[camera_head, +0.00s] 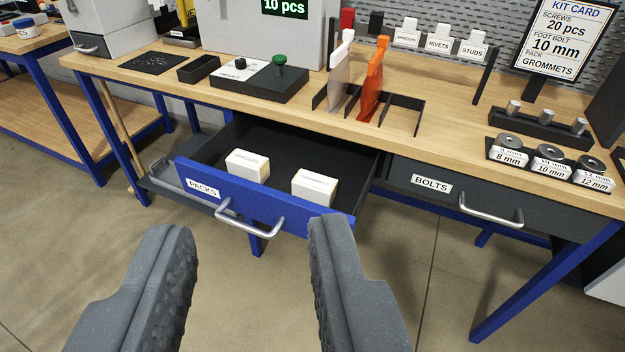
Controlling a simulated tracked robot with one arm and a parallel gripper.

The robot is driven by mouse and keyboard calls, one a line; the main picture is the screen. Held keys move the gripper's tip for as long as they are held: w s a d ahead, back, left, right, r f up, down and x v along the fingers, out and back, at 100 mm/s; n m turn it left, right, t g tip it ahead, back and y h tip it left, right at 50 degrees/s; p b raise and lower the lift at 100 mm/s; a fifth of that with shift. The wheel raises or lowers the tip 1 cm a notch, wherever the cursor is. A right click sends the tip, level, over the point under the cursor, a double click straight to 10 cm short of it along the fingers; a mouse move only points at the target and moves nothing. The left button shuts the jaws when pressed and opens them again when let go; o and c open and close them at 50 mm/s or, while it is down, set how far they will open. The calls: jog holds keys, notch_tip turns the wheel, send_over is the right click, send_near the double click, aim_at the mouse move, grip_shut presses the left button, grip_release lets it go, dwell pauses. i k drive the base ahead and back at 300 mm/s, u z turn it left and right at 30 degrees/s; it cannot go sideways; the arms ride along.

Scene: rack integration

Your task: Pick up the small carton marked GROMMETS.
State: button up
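The blue-fronted PACKS drawer (262,205) is pulled open below the bench top. Two small white and tan cartons lie inside it: a left carton (247,166) and a right carton (314,187). Each has print on its top, too small to read, so I cannot tell which one is marked GROMMETS. My gripper (250,240) is open and empty, its two dark fingers wide apart in front of the drawer. The fingers appear nearer to me than the drawer and touch neither carton.
The drawer's metal handle (250,222) juts out towards me. The BOLTS drawer (470,195) at right is shut. The floor in front is clear.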

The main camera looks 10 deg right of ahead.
aim_at(322, 189)
jog(key=u, duration=0.1)
jog(key=i, duration=1.2)
jog(key=u, duration=0.05)
